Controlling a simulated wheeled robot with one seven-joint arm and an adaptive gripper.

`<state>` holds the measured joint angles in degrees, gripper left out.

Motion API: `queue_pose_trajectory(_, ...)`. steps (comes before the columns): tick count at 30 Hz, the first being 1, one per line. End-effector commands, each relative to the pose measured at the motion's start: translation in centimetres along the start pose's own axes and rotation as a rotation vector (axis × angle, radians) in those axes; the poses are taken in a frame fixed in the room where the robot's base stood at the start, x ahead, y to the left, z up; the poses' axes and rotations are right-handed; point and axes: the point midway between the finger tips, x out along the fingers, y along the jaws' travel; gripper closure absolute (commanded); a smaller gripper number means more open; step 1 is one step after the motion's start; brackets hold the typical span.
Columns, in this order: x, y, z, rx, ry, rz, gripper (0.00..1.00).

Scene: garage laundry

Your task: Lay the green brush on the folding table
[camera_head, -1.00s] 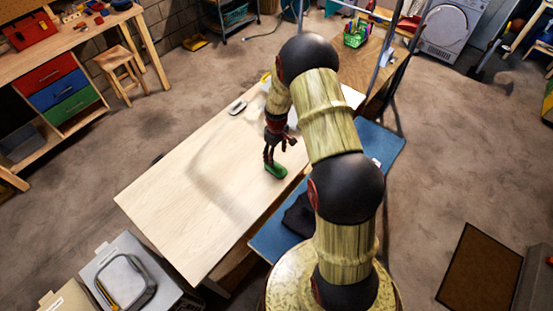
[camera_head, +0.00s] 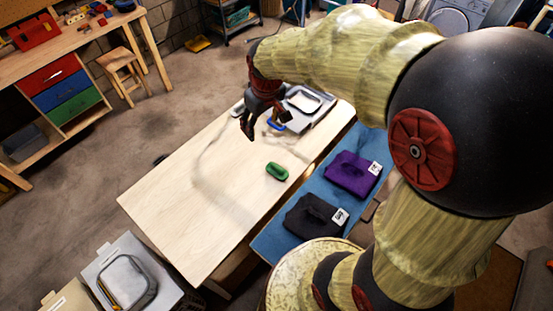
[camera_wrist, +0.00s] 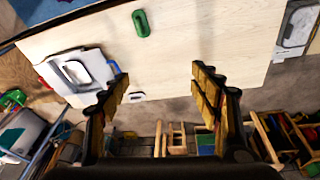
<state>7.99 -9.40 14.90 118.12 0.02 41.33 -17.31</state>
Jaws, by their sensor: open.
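The green brush (camera_head: 277,171) lies flat on the light wood folding table (camera_head: 190,190), near its right long edge in the head view. It also shows at the top of the wrist view (camera_wrist: 141,23), lying on the bare tabletop (camera_wrist: 220,45). My gripper (camera_head: 262,133) is open and empty, above the far part of the table and apart from the brush. In the wrist view its two fingers (camera_wrist: 160,82) stand wide apart with nothing between them.
A grey tray-like container (camera_head: 308,101) and a blue item (camera_head: 276,124) sit at the table's far end. A blue surface (camera_head: 318,187) beside the table holds folded purple (camera_head: 350,172) and black (camera_head: 308,217) cloths. The table's near half is clear.

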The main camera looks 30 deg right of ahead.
Motion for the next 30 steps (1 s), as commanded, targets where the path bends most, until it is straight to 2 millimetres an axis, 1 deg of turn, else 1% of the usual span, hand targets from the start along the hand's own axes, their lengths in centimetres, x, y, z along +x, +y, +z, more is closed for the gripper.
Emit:
queue_pose_trajectory(1,-2.4,-0.9,0.9,0.010,0.027,0.004,0.37)
queue_pose_trajectory(3,-5.1,-2.2,2.4,0.032,0.058,0.007,0.37)
queue_pose_trajectory(6,-8.4,-3.9,4.9,0.062,0.100,0.007,0.37)
queue_pose_trajectory(8,-10.1,-4.8,6.5,0.081,0.126,0.005,0.37)
queue_pose_trajectory(9,-11.1,-5.4,7.7,0.093,0.142,0.004,0.37)
queue_pose_trajectory(12,-12.9,-6.7,10.4,0.122,0.179,-0.002,0.37)
queue_pose_trajectory(15,-14.0,-7.6,12.5,0.144,0.207,-0.008,0.37)
queue_pose_trajectory(19,-14.7,-8.3,14.3,0.163,0.227,-0.014,0.37)
queue_pose_trajectory(23,-14.8,-8.5,14.9,0.171,0.233,-0.017,0.37)
queue_pose_trajectory(30,-14.8,-8.5,14.9,0.171,0.233,-0.017,0.37)
